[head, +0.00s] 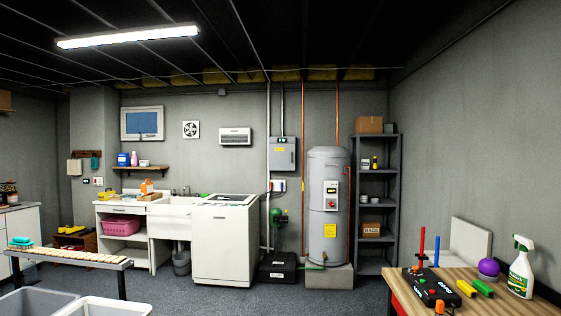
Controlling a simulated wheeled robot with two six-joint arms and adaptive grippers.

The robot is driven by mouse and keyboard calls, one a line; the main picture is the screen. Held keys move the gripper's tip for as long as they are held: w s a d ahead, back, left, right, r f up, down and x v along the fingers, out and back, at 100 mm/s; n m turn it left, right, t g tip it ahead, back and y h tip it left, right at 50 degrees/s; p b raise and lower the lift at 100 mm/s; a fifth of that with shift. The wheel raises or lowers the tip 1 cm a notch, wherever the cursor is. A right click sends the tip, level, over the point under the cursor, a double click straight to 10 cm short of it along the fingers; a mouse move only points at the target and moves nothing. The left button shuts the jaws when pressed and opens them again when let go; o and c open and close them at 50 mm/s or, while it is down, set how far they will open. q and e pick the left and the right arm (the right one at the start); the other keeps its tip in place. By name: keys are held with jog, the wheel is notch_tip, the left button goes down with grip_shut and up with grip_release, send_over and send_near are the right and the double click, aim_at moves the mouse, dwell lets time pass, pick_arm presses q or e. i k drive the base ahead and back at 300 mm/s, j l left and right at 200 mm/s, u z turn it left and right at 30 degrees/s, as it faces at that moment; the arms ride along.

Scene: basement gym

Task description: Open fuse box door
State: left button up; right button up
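The fuse box (283,154) is a grey metal box on the back wall, left of the water heater. Neither of my grippers shows in the head view.
A white appliance (224,240) and a grey water heater (328,205) stand along the back wall, with a black case (277,267) on the floor between them. A wooden table (470,285) is at near right, a bench (68,259) and grey bins (38,302) at near left. Carpet between is clear.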

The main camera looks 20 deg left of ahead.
aim_at(282, 157)
jog(key=i+j+u, duration=0.1)
jog(key=i+u, duration=0.35)
jog(key=i, duration=4.3)
jog(key=i+j+z, duration=0.1)
jog(key=i+z, duration=0.15)
jog(key=i, duration=0.3)
jog(key=i+j+z, duration=0.2)
jog(key=i, duration=0.35)
jog(key=i+j+z, duration=0.25)
jog(key=i, duration=0.3)
jog(key=i+j+z, duration=0.2)
jog(key=i+j, duration=0.25)
